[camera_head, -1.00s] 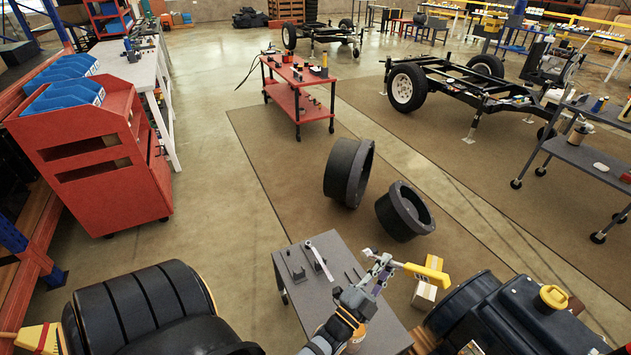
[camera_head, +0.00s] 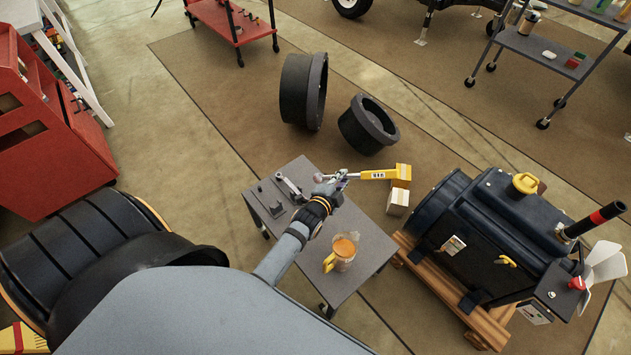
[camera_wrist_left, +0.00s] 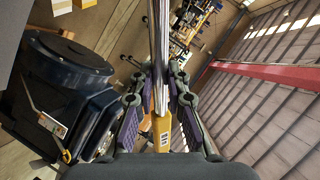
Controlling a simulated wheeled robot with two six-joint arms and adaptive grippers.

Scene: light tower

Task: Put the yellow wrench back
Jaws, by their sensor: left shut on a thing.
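The yellow wrench (camera_head: 380,174) is in my left gripper (camera_head: 335,183), above the back right part of a grey cart (camera_head: 362,220). Its yellow end points right, past the cart's edge. My right gripper is not in view.
A small box (camera_head: 397,201) is just right of the cart. A dark engine (camera_head: 500,230) on a wooden pallet is at right. Two black rings (camera_head: 303,92) lie behind; a red cabinet (camera_head: 50,130) is left.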

